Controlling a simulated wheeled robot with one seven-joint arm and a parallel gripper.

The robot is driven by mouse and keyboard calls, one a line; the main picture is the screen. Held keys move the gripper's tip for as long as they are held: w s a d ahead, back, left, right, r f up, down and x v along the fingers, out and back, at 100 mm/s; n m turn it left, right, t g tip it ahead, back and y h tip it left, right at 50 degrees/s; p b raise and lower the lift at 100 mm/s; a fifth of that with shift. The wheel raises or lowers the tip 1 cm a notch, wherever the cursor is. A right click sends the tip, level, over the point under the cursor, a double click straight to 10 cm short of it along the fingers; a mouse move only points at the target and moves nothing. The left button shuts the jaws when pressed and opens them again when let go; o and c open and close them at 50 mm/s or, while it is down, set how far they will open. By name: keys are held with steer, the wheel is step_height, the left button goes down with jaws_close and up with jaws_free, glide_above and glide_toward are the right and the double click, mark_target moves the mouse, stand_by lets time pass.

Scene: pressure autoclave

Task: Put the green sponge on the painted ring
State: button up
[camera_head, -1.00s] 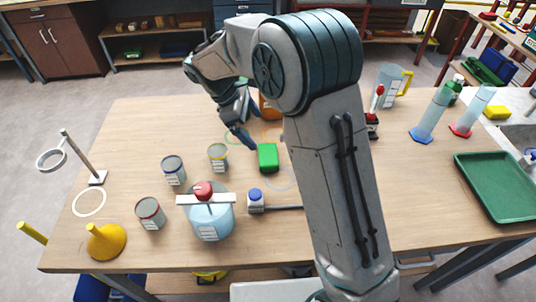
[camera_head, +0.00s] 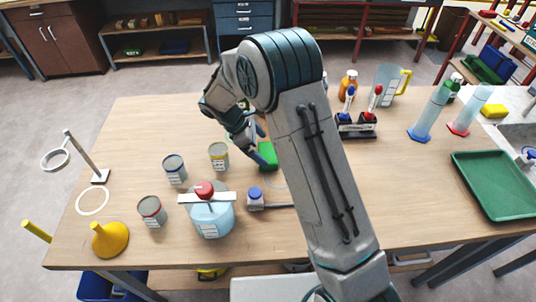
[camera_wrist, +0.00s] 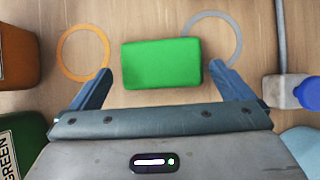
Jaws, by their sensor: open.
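The green sponge (camera_head: 268,154) lies on the wooden table, partly hidden by my arm in the head view. In the wrist view the sponge (camera_wrist: 160,63) is a bright green block between an orange painted ring (camera_wrist: 60,55) at left and a grey painted ring (camera_wrist: 240,40) at right. The grey ring passes close to the sponge's upper right corner. My gripper (camera_wrist: 159,69) is open, its fingers apart on either side of the sponge's near end, not visibly touching it. In the head view my gripper (camera_head: 262,158) is beside the sponge. A white ring (camera_head: 79,203) lies at far left.
Several cans, a yellow funnel (camera_head: 110,240) and a ring stand (camera_head: 85,155) are left. A green tray (camera_head: 495,185) is right. A green container (camera_wrist: 22,145) is close at lower left.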

mark_target(268, 152)
steer(key=p+x, duration=0.1)
steer(key=x, duration=0.3)
steer(key=shift+s, duration=0.1)
steer(key=c, duration=0.8)
steer(key=shift+o, duration=0.2)
